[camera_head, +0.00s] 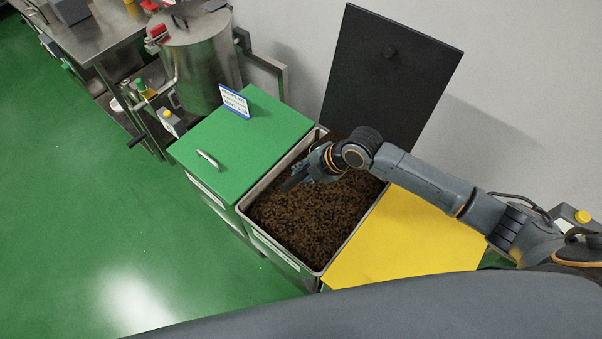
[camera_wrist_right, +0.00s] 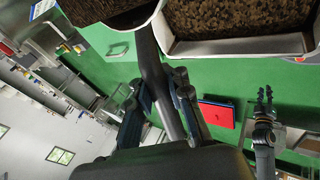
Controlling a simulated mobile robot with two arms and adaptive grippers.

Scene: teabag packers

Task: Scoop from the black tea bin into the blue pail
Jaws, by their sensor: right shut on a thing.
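The black tea bin (camera_head: 322,268) is an open steel bin full of dark brown leaf, with its black lid (camera_head: 390,75) standing up behind it. My right gripper (camera_head: 308,172) is over the back left part of the tea. The scoop is mostly hidden in the head view. My left gripper (camera_wrist_right: 265,95) shows small in the right wrist view, with its fingers apart and empty. I cannot make out a blue pail.
A green-lidded bin (camera_head: 240,145) stands left of the tea bin, and a yellow lid (camera_head: 410,240) lies to its right. A steel pot (camera_head: 195,60) and a steel table (camera_head: 90,35) are farther left. A red and blue thing (camera_wrist_right: 217,113) shows in the wrist view. The left floor is clear.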

